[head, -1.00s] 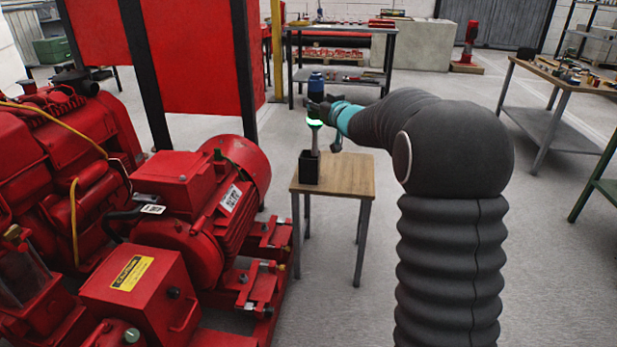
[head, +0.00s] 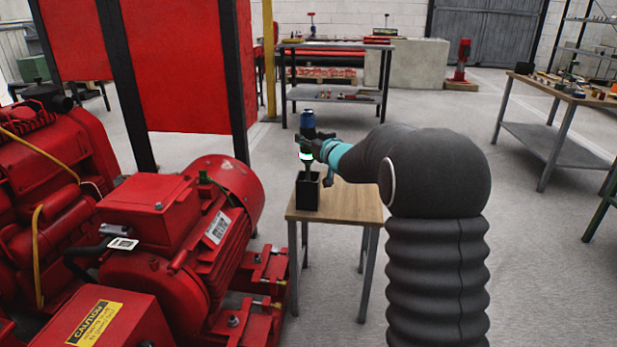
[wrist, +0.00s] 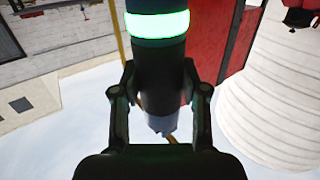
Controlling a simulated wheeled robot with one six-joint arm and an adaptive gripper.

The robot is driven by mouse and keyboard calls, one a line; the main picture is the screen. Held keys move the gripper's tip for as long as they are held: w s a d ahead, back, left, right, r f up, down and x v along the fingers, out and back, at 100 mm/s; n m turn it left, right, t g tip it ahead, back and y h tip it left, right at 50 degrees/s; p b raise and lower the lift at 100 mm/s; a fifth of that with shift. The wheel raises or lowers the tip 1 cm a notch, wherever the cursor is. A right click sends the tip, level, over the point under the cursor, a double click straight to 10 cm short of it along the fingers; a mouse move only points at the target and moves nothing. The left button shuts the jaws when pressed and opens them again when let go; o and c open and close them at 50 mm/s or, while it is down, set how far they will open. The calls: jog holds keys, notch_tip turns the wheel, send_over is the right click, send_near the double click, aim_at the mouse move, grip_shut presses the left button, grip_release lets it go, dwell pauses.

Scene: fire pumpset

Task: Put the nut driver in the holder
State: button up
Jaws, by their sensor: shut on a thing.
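The nut driver (head: 308,121) has a blue top, a glowing green-white band and a thin grey shaft. My gripper (head: 312,149) is shut around its handle and holds it roughly upright. In the wrist view, the nut driver (wrist: 160,60) stands between the two fingers of my gripper (wrist: 160,97), with the glowing band near the top edge. The holder (head: 307,196) is a black, open-topped box on a small wooden table (head: 350,205). The shaft is over the holder's mouth in the head view; I cannot tell whether its tip is inside.
A red motor and pump set (head: 190,235) stands close to the left of the table. A workbench (head: 335,45) stands behind and another bench (head: 560,92) stands at the right. The floor right of the small table is clear.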

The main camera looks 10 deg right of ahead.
aim_at(311, 162)
jog(key=shift+f+b, duration=0.5)
jog(key=shift+f, duration=2.75)
jog(key=shift+f, duration=0.2)
jog(key=o, duration=1.3)
